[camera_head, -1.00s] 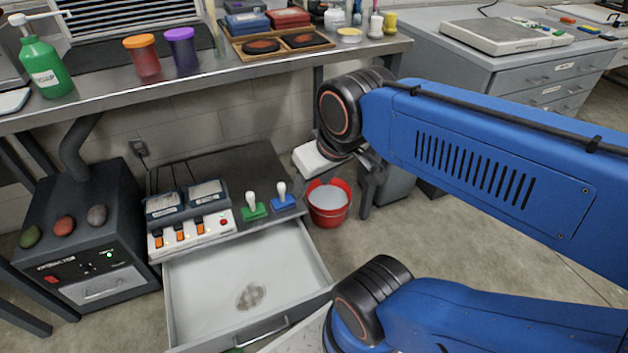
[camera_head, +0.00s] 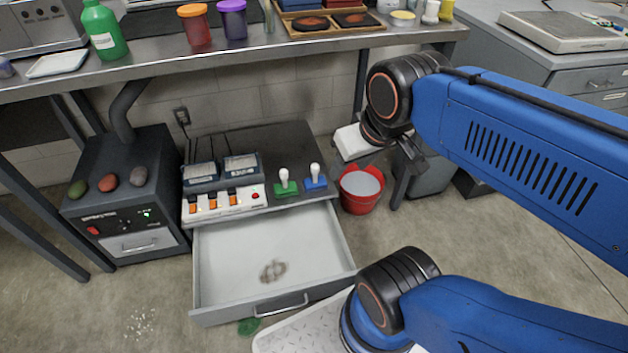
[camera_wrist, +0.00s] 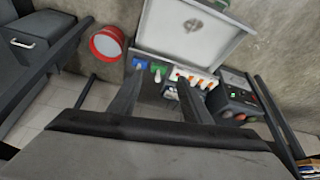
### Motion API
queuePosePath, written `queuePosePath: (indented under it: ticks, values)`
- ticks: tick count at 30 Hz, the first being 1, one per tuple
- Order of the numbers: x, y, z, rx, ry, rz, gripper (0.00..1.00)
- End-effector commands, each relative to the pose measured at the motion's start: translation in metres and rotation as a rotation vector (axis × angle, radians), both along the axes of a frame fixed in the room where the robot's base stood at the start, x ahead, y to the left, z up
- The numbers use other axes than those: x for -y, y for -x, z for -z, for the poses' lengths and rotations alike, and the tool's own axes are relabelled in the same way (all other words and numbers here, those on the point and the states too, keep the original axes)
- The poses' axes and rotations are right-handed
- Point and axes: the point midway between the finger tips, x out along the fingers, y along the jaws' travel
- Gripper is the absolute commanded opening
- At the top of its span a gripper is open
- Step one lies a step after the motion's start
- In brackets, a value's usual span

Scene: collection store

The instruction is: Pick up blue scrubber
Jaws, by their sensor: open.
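The blue scrubber (camera_head: 316,180) has a white knob handle and stands on the dark top of the low cabinet, at its right front edge. It also shows in the wrist view (camera_wrist: 139,63), up and left of centre. My gripper (camera_head: 412,158) is to the right of it and higher, beyond the red bucket in the head view. In the wrist view my gripper (camera_wrist: 165,97) shows two dark fingers spread apart with nothing held between them. The scrubber is apart from the fingers.
A similar green scrubber (camera_head: 287,184) stands just left of the blue one. A white switch strip (camera_head: 224,203) is farther left. The red bucket (camera_head: 361,192) is on the floor at right. The drawer (camera_head: 222,294) is open in front. The workbench (camera_head: 290,44) overhangs behind.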

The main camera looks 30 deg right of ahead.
Motion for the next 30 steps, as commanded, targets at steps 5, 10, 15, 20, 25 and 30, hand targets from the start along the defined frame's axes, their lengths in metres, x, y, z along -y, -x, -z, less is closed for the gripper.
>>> queuePosePath:
  ticks: [5,10,15,20,25,30]
  values:
    - [0.0,0.0,0.0,0.0,0.0,0.0,0.44]
    - [-0.003,-0.002,0.0,0.001,-0.008,-0.007,0.47]
    - [-0.028,-0.03,0.0,0.026,-0.091,-0.073,0.47]
    - [-0.064,-0.082,-0.007,0.104,-0.224,-0.153,0.47]
    - [-0.086,-0.143,-0.015,0.216,-0.326,-0.177,0.47]
    - [-0.087,-0.205,-0.017,0.326,-0.372,-0.14,0.47]
